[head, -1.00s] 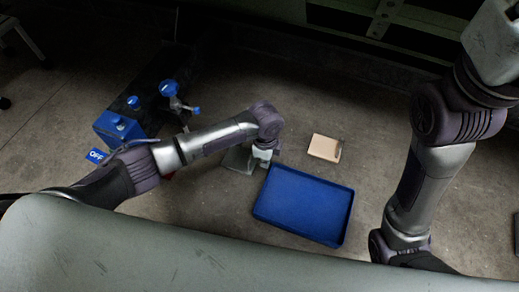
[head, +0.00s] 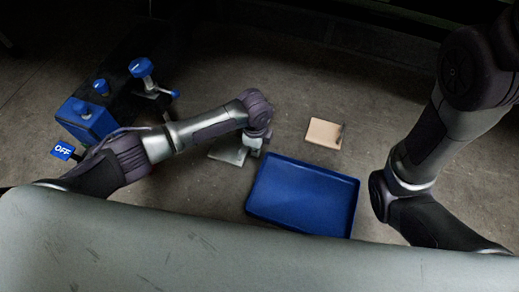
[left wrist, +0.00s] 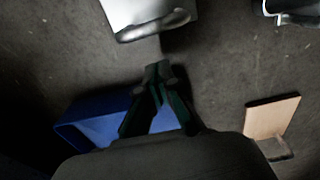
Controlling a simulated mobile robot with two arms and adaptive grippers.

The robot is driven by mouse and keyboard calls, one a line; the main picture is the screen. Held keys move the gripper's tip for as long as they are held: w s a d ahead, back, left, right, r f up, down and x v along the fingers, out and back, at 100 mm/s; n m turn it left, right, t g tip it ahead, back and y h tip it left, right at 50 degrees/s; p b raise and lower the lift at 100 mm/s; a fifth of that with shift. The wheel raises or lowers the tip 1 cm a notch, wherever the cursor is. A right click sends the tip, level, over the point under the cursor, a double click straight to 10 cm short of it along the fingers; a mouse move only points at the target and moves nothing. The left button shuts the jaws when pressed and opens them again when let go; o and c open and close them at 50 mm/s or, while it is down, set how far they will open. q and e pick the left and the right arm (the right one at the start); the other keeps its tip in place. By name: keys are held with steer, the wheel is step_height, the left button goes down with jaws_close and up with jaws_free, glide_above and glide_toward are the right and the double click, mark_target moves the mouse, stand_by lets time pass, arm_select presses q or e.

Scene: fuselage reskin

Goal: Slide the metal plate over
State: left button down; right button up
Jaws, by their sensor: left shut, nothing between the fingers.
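A grey metal plate (head: 228,151) lies flat on the floor, left of the blue tray. In the left wrist view a pale plate with a dark-edged handle (left wrist: 135,12) shows at the top, partly cut off by the frame. My left gripper (head: 254,150) points down at the plate's right side, by the tray's upper left corner. In the left wrist view its fingers (left wrist: 158,72) are together and empty, below the plate's handle in the picture. I cannot tell whether they touch anything. My right arm is at the right; its gripper is out of view.
An empty blue tray (head: 303,193) lies right of the gripper, and also shows in the left wrist view (left wrist: 72,130). A tan board with a clip (head: 323,133) lies beyond it. A blue box (head: 86,118) and blue-knobbed gear (head: 142,68) stand at the left, with an OFF sign (head: 62,150).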

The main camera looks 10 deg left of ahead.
arm_select(q)
steer(key=shift+w+a+r+b, duration=0.1)
steer(key=shift+w+a+b, duration=0.15)
steer(key=shift+a, duration=0.45)
steer(key=shift+w+a+b, duration=0.1)
steer(key=shift+a+b, duration=0.2)
steer(key=shift+a, duration=0.35)
